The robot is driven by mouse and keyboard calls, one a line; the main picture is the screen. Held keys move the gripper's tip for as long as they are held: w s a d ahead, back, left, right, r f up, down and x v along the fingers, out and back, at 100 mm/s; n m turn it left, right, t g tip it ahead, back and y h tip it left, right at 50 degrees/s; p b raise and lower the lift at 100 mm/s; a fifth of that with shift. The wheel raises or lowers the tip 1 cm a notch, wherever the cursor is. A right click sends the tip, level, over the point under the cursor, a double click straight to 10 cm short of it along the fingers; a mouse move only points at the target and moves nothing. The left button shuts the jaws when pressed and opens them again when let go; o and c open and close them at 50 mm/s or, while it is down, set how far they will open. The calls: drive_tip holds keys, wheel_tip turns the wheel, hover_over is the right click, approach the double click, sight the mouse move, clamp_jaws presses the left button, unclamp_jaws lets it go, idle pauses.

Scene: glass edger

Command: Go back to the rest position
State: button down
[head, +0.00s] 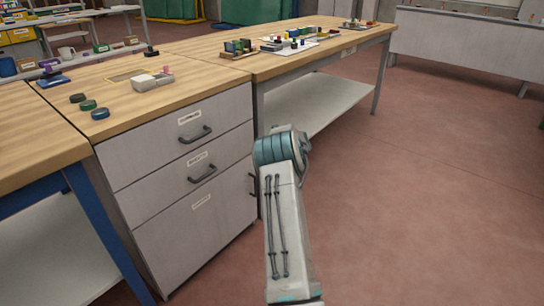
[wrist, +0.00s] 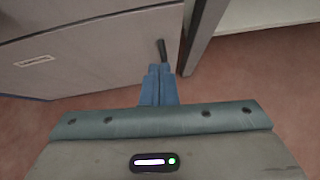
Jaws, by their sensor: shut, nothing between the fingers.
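My gripper shows in the wrist view (wrist: 160,72), with its two blue fingers together and nothing between them. Its fingertips are in front of a grey drawer front, near the lower end of a black handle (wrist: 162,50); I cannot tell whether they touch it. In the head view my arm reaches forward beside the drawer cabinet (head: 185,235), and the gripper itself is hidden behind the arm. The cabinet's three drawers look closed. The black handles of the top drawer (head: 196,135) and middle drawer (head: 202,174) show clearly.
A second bench (head: 330,48) with a lower shelf (head: 318,105) stands beyond. A blue table leg (head: 105,235) is at left. Open red floor (head: 430,170) lies to the right.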

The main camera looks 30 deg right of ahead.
wheel_tip(320, 180, up, 22)
drive_tip(key=a+m+t+h+p, duration=0.3)
drive_tip(key=m+p, duration=0.4)
drive_tip(key=m, duration=0.2)
drive_tip(key=s+a+r+m+h+p, duration=0.1)
drive_tip(key=s+a+r+m+p, duration=0.15)
drive_tip(key=r, duration=0.25)
drive_tip(key=s+a+r+m+h+p, duration=0.1)
drive_tip(key=a+r+m+p, duration=0.1)
drive_tip(key=r+m, duration=0.3)
drive_tip(key=s+a+r+m+h+p, duration=0.2)
drive_tip(key=r+m+p, duration=0.1)
drive_tip(key=r, duration=0.3)
drive_tip(key=s+a+r+m+g+y+p, duration=0.1)
drive_tip(key=s+a+r+m+g+p, duration=0.1)
drive_tip(key=s+a+r+m+p, duration=0.45)
drive_tip(key=s+a+r+m+g+p, duration=0.25)
drive_tip(key=s+a+m, duration=0.3)
drive_tip(key=s, duration=0.45)
drive_tip(key=s+a+r+m+g+y+p, duration=0.1)
drive_tip(key=s+a+m+g+y+p, duration=0.1)
drive_tip(key=s+a, duration=0.5)
drive_tip(key=s+a+m+g+y+p, duration=0.2)
drive_tip(key=s+a+m+p, duration=0.3)
drive_tip(key=s, duration=0.8)
drive_tip(key=a+g, duration=0.1)
drive_tip(key=a, duration=0.2)
drive_tip(key=shift+s+r, duration=0.4)
drive_tip(key=shift+a, duration=0.1)
